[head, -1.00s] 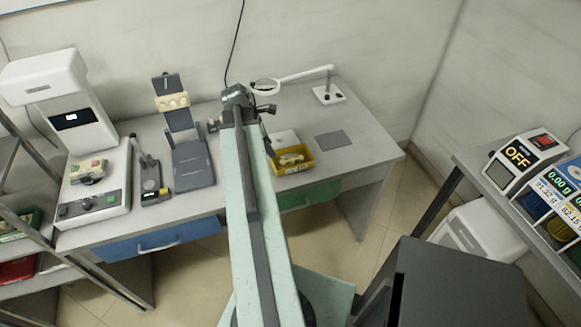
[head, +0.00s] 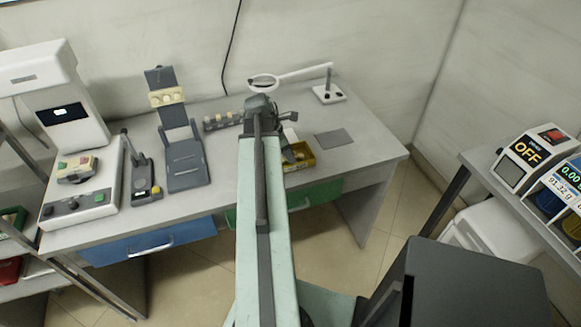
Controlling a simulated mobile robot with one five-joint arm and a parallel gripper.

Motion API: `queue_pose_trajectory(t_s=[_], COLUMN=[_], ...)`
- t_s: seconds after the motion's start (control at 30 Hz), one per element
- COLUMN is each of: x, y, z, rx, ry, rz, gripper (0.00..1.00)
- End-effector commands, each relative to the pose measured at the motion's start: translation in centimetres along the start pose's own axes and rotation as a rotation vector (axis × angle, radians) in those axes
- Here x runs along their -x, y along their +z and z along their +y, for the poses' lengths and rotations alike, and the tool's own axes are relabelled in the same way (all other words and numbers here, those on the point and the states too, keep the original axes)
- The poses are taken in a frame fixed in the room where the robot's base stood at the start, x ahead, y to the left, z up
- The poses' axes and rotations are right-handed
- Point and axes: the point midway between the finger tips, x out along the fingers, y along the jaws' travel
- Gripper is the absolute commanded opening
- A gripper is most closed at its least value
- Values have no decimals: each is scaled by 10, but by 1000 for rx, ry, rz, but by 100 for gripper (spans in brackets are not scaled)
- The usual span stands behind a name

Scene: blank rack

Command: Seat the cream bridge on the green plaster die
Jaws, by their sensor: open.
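My gripper (head: 287,148) hangs at the far end of my arm, over the left part of the yellow tray (head: 307,164) on the bench. It is open, seen mostly from behind, and its fingertips are hard to make out. The tray held small cream pieces a moment ago; now my arm covers most of its inside. A dark rack (head: 214,124) with several small pale pieces stands at the back, left of my gripper. I cannot tell which piece is the cream bridge. No green plaster die can be made out for certain.
A tilted grey stand (head: 186,165) holds a cream dental model (head: 167,97). A grey mat (head: 334,138) lies bare at the right.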

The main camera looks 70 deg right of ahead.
Motion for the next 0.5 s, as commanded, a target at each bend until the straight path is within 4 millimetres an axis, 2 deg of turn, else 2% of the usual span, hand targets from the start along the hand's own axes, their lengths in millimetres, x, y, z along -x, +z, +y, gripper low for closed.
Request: queue_pose_trajectory(t_s=[0.03, 0.23, 0.4, 0.5], x=[-8, -5, -4, -4], y=[-1, 0, 0, 0], z=[0, 0, 0, 0], rx=[0, 1, 1, 1], ry=[0, 0, 1, 1], rz=[0, 0, 0, 0], gripper=[46, 46, 0, 0])
